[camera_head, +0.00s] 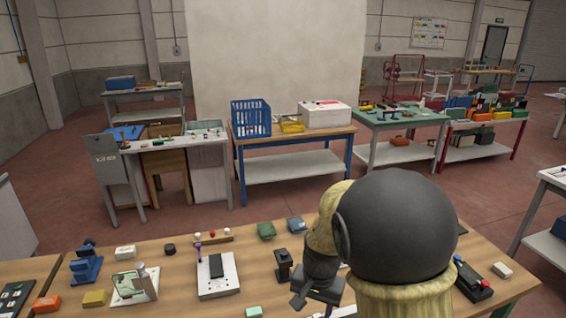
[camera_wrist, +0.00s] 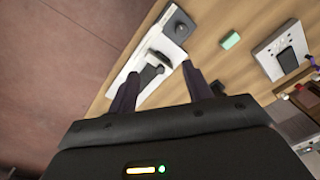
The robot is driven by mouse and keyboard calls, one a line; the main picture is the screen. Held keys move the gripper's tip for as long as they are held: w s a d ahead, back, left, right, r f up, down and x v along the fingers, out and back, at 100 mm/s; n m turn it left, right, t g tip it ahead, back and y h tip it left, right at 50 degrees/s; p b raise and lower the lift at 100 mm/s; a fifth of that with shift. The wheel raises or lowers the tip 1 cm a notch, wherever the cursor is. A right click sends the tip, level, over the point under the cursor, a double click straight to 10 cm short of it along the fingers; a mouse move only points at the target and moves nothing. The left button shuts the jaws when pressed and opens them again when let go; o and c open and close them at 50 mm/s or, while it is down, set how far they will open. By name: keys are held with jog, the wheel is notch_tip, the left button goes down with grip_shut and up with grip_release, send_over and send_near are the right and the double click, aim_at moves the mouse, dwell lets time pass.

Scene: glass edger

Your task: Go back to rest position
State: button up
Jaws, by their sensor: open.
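My gripper (camera_wrist: 160,85) is open in the wrist view. Its two dark fingers are apart, and I see nothing held between them. Beyond them, a white device with black parts (camera_wrist: 150,58) lies on the wooden bench; I cannot tell whether the fingers touch it. In the head view, my arm hangs over the front bench (camera_head: 185,250), right of centre. The dark wrist end of the gripper is low over the bench, and its fingertips are hard to make out there.
The bench holds a white device with a dark pad (camera_head: 231,283), a blue fixture (camera_head: 85,268), a glass piece in a holder (camera_head: 130,287) and several small blocks. A black device (camera_head: 472,283) lies at right. Red floor (camera_head: 380,172) lies open behind the bench, before other worktables.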

jog(key=s+d+r+n+t, duration=0.2)
jog(key=s+d+n, duration=0.2)
jog(key=s+d, duration=0.4)
jog(key=shift+s, duration=1.1)
